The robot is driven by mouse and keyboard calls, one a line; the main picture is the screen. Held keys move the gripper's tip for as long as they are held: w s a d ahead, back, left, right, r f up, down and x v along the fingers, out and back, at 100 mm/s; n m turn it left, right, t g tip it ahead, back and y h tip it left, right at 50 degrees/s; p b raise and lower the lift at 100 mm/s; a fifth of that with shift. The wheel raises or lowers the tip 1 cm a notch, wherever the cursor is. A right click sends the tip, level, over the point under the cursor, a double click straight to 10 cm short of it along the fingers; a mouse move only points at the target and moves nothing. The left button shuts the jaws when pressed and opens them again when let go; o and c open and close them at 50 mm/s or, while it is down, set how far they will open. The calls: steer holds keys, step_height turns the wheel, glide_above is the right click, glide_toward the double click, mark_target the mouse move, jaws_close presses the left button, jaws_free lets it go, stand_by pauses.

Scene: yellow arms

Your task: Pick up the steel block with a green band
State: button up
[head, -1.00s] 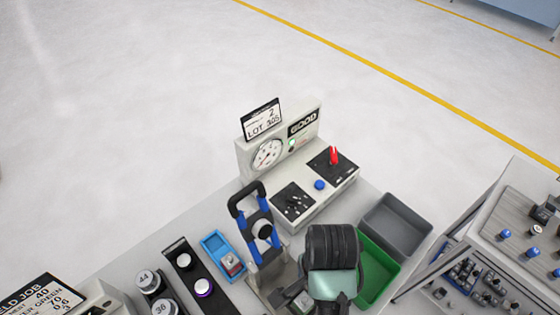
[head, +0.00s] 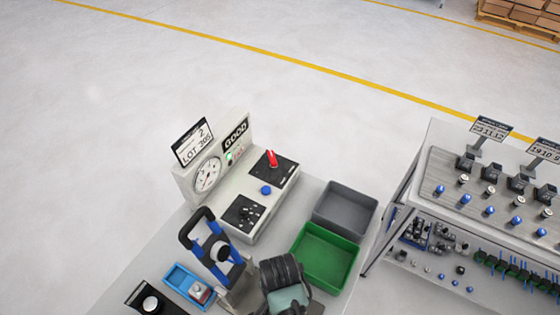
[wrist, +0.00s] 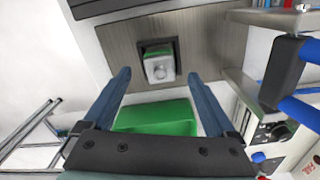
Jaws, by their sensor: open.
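In the head view my wrist hides this block. Another small grey block (head: 200,292) with a reddish mark lies in a blue tray (head: 178,277).
A press with a blue-and-black handle (head: 205,232) stands just left of my wrist. A green bin (head: 325,258) and a grey bin (head: 345,208) lie to its right. A gauge box (head: 225,165) with a red lever stands behind. A shelf rack (head: 470,190) is at right.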

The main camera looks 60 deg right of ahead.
steer(key=shift+f, duration=1.3)
jaws_close()
